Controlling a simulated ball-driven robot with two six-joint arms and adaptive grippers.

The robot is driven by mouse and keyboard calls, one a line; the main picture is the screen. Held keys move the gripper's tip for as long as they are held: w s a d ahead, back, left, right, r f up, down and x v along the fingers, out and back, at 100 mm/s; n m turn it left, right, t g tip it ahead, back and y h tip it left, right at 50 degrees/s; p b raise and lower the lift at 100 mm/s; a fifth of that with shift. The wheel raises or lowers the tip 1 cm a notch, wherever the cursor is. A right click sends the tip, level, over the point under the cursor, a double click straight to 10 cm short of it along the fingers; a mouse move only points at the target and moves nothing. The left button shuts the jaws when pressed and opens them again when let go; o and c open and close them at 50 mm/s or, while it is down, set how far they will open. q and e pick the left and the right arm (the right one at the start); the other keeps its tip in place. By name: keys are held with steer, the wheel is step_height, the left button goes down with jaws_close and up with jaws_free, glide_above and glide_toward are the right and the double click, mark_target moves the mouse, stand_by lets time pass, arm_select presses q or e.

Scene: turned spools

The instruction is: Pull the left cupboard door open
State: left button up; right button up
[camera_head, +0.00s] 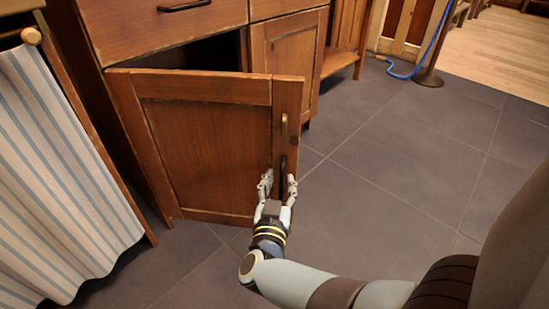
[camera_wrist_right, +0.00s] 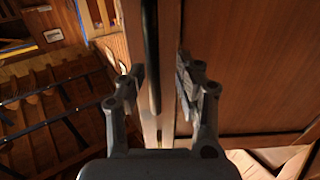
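The left cupboard door (camera_head: 208,150) is brown framed wood. It stands swung outward, with a dark gap above it into the cupboard. Near its free right edge is a dark upright handle (camera_head: 283,168), with a brass-coloured piece (camera_head: 284,125) above it. My right gripper (camera_head: 279,182) is at the lower part of this edge, fingers apart on either side of the dark handle. In the right wrist view, the dark bar (camera_wrist_right: 152,55) runs between the open fingertips (camera_wrist_right: 160,82), with visible space beside it; contact is unclear. My left gripper is not in view.
The right cupboard door (camera_head: 290,60) is shut, beneath drawers with a black pull (camera_head: 184,6). A striped curtain (camera_head: 60,180) hangs at the left. The grey tiled floor (camera_head: 400,150) is clear to the right. A post base (camera_head: 429,80) and blue cord (camera_head: 402,75) stand farther back.

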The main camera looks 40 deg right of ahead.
steer(key=shift+s+r, duration=0.4)
steer(key=shift+s, duration=0.35)
steer(key=shift+r, duration=0.1)
steer(key=shift+a+r, duration=0.1)
steer(key=shift+r, duration=0.2)
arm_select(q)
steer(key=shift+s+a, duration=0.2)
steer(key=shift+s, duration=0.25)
arm_select(e)
glide_toward(288, 135)
steer(key=x, duration=0.5)
steer(key=shift+w+f, duration=0.1)
